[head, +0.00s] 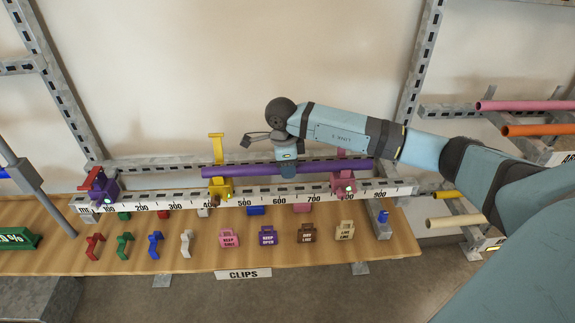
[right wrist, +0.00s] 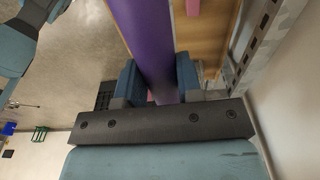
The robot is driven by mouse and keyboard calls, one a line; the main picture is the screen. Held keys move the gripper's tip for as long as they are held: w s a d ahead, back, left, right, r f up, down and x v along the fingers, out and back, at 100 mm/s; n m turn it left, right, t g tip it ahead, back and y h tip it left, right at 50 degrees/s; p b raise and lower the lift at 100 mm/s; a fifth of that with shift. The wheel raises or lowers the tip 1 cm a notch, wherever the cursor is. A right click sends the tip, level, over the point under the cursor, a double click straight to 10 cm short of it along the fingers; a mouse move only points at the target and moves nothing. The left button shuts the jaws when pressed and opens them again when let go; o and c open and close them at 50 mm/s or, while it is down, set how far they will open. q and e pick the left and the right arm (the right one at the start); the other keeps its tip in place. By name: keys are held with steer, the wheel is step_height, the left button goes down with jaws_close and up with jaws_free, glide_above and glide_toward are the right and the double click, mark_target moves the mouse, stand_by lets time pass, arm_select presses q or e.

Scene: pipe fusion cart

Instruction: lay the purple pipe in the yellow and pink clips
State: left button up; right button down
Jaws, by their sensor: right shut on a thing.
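The purple pipe (head: 250,170) lies roughly level along the rail, spanning the yellow clip (head: 220,188) and the pink clip (head: 343,181). The yellow clip's upper arm stands up behind the pipe. The pipe's right end passes a little beyond the pink clip. I cannot tell whether it is seated in either clip or just above. My right gripper (head: 288,172) is shut on the pipe between the two clips, coming from above. In the right wrist view the pipe (right wrist: 147,45) runs between the fingers. My left gripper is not in view.
The clips stand on a white numbered rail (head: 270,196). A dark purple and red clip (head: 102,187) is at its left end. A wooden shelf (head: 200,260) below holds small coloured clips and labelled tags. Pink (head: 520,105) and orange (head: 540,130) pipes rest on a rack at right.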

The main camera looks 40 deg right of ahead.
stand_by(0.4)
steer(key=c, duration=0.7)
jaws_free()
